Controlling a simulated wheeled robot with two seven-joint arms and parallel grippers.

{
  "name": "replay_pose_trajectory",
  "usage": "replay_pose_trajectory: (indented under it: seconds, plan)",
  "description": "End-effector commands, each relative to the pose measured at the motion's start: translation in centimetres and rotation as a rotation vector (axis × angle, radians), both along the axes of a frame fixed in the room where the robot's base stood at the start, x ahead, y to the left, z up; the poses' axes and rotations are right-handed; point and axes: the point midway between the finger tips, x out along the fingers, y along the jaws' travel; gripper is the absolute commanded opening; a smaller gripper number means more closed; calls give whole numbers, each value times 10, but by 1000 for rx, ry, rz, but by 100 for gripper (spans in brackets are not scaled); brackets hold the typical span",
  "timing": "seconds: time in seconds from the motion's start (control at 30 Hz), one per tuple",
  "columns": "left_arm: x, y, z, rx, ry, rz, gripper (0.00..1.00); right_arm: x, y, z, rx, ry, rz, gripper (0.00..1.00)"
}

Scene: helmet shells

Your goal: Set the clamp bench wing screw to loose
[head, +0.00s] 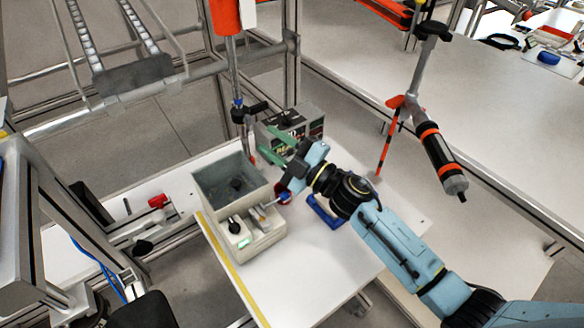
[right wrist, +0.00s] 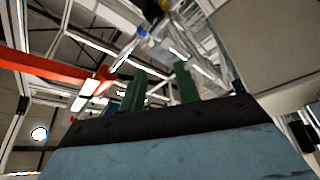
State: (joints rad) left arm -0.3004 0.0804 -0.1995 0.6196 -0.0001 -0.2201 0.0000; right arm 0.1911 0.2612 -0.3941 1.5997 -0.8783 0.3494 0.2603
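I cannot tell for sure which part is the clamp bench wing screw. A black clamp piece with a knob (head: 252,108) sits on the upright metal pole, just above and left of my right gripper. My right gripper (head: 265,142) has two green fingers spread apart, pointing left toward the pole, with nothing seen between them. In the right wrist view the same gripper (right wrist: 160,82) shows both green fingers apart. Whether a finger touches the pole or the clamp is unclear. My left gripper is not in view.
A grey open-topped machine (head: 262,238) stands on the white table below the gripper. A grey box with dark panels (head: 312,122) stands behind the fingers. A black-and-orange tool (head: 440,160) hangs at right. A red part (head: 157,201) lies on the left bench.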

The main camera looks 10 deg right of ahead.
Motion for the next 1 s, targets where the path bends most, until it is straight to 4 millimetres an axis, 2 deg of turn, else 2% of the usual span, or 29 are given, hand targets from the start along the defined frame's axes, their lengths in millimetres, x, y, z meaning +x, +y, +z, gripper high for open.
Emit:
replay_pose_trajectory:
  seconds: [0.8,1.0]
  plan:
    - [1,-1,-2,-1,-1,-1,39,-50,-20,-23,-1,1,1,32]
    - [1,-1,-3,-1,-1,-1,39,-57,-24,-26,1,1,-1,32]
